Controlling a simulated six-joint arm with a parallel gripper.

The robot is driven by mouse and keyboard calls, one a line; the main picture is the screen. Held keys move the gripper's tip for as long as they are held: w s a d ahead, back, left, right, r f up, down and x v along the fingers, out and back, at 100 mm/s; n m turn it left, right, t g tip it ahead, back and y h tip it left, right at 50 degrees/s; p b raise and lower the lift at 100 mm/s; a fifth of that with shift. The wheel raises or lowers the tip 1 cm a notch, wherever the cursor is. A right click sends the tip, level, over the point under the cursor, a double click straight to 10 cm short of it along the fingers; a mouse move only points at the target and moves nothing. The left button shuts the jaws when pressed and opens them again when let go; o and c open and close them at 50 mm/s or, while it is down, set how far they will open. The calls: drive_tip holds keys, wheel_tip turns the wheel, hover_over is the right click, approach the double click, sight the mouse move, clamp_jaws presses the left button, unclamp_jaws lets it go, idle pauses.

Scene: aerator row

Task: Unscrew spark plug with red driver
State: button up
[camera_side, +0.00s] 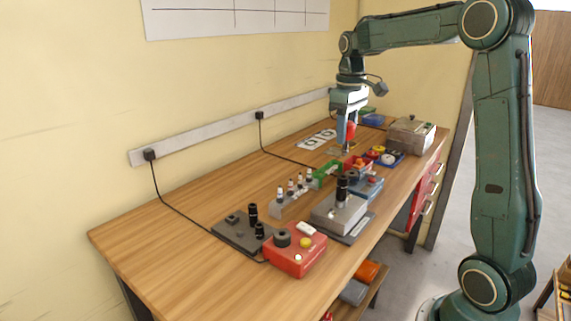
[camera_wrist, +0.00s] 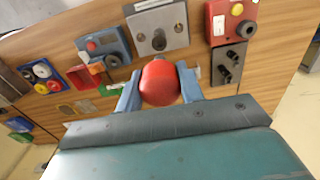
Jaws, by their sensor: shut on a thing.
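My gripper (camera_side: 347,132) is shut on a red driver (camera_side: 351,131), held above the far half of the bench. In the wrist view the driver's rounded red handle (camera_wrist: 159,83) sits between my two blue fingers; its shaft is hidden there. Several small white, dark-topped pieces that look like spark plugs (camera_side: 290,188) stand upright in a grey rack (camera_side: 287,207), left of and nearer than my gripper. A grey metal block (camera_side: 338,214) carries a dark upright cylinder (camera_side: 342,190). I cannot tell which piece is the task's plug.
A red control box (camera_side: 296,262) and a dark plate with black knobs (camera_side: 236,233) stand at the near end. A blue device (camera_side: 368,187), small part trays (camera_side: 388,160) and a grey lidded box (camera_side: 411,136) crowd the right edge. The bench's left side is mostly clear.

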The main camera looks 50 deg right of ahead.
sight(346, 149)
drive_tip(key=shift+s, duration=0.15)
drive_tip(key=shift+f, duration=2.55)
drive_tip(key=shift+f, duration=1.1)
drive_tip(key=n, duration=0.6)
drive_tip(key=shift+f+n, duration=0.1)
drive_tip(key=shift+n, duration=0.7)
drive_tip(key=shift+n, duration=0.3)
drive_tip(key=n, duration=0.3)
drive_tip(key=shift+s+n, duration=0.1)
drive_tip(key=shift+n, duration=0.2)
drive_tip(key=shift+f+n, duration=0.1)
drive_tip(key=shift+n, duration=1.7)
